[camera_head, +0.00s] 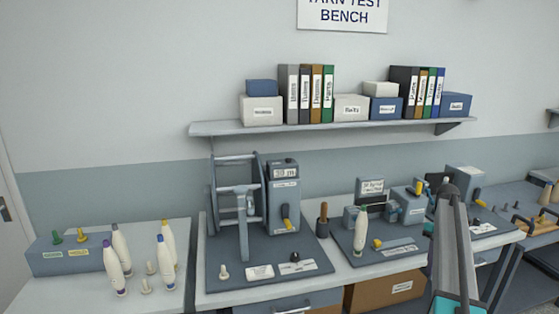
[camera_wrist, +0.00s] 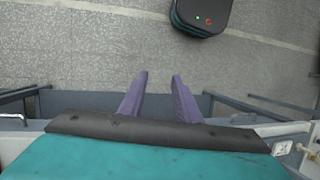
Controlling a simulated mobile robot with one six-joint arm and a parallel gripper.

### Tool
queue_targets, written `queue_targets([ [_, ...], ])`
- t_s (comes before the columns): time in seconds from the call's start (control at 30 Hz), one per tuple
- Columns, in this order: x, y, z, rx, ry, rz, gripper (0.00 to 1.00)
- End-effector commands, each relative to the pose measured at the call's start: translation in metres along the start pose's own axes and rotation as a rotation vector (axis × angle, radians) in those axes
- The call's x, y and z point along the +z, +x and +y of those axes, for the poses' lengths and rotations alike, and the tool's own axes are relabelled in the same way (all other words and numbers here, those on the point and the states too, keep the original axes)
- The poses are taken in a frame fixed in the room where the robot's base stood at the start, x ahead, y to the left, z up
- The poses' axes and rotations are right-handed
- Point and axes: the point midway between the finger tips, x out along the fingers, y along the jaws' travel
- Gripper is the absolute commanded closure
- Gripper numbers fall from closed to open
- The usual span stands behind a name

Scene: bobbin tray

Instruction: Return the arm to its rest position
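My gripper (camera_wrist: 160,76) shows in the wrist view as two purple fingers. They stand apart with nothing between them, and grey speckled floor lies behind them. My arm (camera_head: 455,240) rises from the lower right of the head view, in front of the right part of the bench, with a teal part at the bottom edge. I cannot make out the gripper's fingers in the head view.
Several white bobbins (camera_head: 116,272) stand on the left bench. A grey reel machine (camera_head: 284,200) and a smaller tester with an upright bobbin (camera_head: 360,231) stand on the middle bench. A wall shelf (camera_head: 330,126) holds binders and boxes. Open floor (camera_wrist: 60,50) shows in the wrist view.

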Motion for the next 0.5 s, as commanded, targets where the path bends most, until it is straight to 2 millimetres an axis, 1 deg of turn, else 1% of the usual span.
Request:
queue_targets([
  [0.03,-0.007,0.016,-0.006,-0.006,-0.011,-0.013,0.70],
  [0.07,-0.011,0.023,-0.010,-0.008,-0.018,-0.020,0.70],
  [0.17,-0.025,0.057,-0.028,-0.021,-0.045,-0.052,0.70],
  [0.27,-0.037,0.098,-0.051,-0.035,-0.076,-0.092,0.70],
  [0.3,-0.041,0.116,-0.061,-0.042,-0.089,-0.109,0.70],
  [0.47,-0.052,0.184,-0.099,-0.060,-0.138,-0.169,0.70],
  [0.5,-0.054,0.202,-0.108,-0.064,-0.150,-0.184,0.70],
])
